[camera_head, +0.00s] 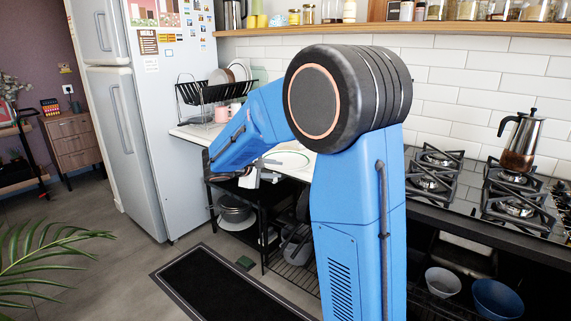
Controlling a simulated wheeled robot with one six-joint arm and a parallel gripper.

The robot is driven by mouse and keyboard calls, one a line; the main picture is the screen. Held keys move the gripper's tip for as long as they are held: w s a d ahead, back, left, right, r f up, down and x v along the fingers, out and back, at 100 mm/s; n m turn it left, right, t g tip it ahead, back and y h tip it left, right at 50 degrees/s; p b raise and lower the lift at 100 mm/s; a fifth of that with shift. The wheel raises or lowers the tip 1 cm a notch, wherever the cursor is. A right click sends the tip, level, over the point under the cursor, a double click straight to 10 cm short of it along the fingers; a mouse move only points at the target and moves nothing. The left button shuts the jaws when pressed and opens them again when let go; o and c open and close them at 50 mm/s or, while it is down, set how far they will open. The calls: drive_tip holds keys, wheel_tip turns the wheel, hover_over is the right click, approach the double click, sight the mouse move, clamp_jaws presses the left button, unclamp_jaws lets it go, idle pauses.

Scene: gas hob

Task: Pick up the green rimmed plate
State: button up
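The green rimmed plate (290,160) lies flat on the white counter, left of the hob. It is white with a thin green line near its rim, and my arm hides part of the counter around it. My gripper (262,170) is at the counter's front edge, just left of and in front of the plate. It is small and partly hidden by my own arm, so I cannot tell whether its fingers are open or touching the plate.
A fridge (140,110) is at the left. The gas hob (470,195) with a moka pot (520,142) is at the right. A dark mat (230,290) lies on the floor.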

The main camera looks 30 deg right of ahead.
drive_tip(key=shift+w+d+f, duration=0.2)
drive_tip(key=shift+d+f, duration=0.1)
drive_tip(key=shift+d, duration=0.3)
clamp_jaws()
idle(1.0)
